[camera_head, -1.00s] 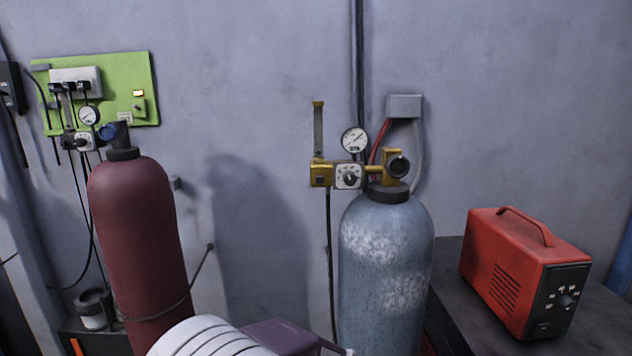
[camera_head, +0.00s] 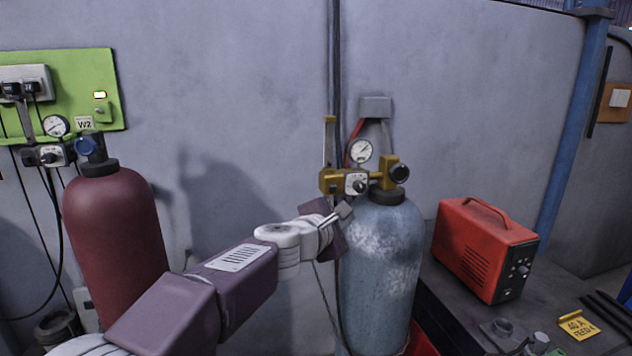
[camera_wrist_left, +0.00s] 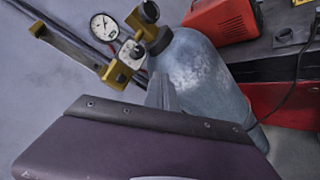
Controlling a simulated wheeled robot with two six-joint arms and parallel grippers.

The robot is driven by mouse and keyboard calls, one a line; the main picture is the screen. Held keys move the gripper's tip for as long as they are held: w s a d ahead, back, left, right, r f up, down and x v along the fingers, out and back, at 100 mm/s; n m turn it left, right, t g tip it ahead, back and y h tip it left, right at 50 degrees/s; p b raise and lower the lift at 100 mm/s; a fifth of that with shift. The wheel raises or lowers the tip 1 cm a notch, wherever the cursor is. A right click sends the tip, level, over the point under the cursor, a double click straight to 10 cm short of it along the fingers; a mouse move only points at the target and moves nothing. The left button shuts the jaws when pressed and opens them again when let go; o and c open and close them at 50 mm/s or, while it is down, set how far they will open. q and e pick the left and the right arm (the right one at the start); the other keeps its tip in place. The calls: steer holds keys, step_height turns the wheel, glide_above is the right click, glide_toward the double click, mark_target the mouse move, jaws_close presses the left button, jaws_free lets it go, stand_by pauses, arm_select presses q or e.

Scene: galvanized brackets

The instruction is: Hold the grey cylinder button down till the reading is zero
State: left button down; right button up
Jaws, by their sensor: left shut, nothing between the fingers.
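The grey cylinder (camera_head: 382,265) stands upright right of centre against the wall. Its brass regulator (camera_head: 388,172) carries a round white gauge (camera_head: 361,150), a small white dial panel (camera_head: 356,184) and a brass block (camera_head: 329,182) on the left. The button on this block is too small to make out now. The gauge's needle appears off to the upper right; its figures are unreadable. My left gripper (camera_head: 338,214) is shut and empty, just below the regulator and apart from it. Its fingers show in the left wrist view (camera_wrist_left: 162,92), with the gauge (camera_wrist_left: 104,27) beyond. My right gripper is out of view.
A maroon cylinder (camera_head: 115,235) with its own gauge (camera_head: 55,126) stands at the left by a green board (camera_head: 85,85). A red machine (camera_head: 484,250) sits on the dark bench (camera_head: 455,310) at the right. Bare wall lies between the cylinders.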

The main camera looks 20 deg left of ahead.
mark_target(332, 188)
arm_select(q)
steer(key=w+a+p, duration=0.1)
steer(key=w, duration=0.1)
steer(key=w+a+r+p, duration=0.1)
steer(key=w+a, duration=0.1)
steer(key=w, duration=0.1)
steer(key=w+a+p, duration=0.1)
steer(key=w, duration=0.1)
steer(key=shift+w+a+r, duration=0.2)
steer(key=shift+w+r, duration=0.05)
steer(key=shift+w, duration=0.15)
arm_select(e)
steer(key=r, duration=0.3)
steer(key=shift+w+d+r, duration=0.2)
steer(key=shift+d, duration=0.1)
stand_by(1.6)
arm_select(q)
steer(key=shift+w+a, duration=0.2)
steer(key=shift+w, duration=0.2)
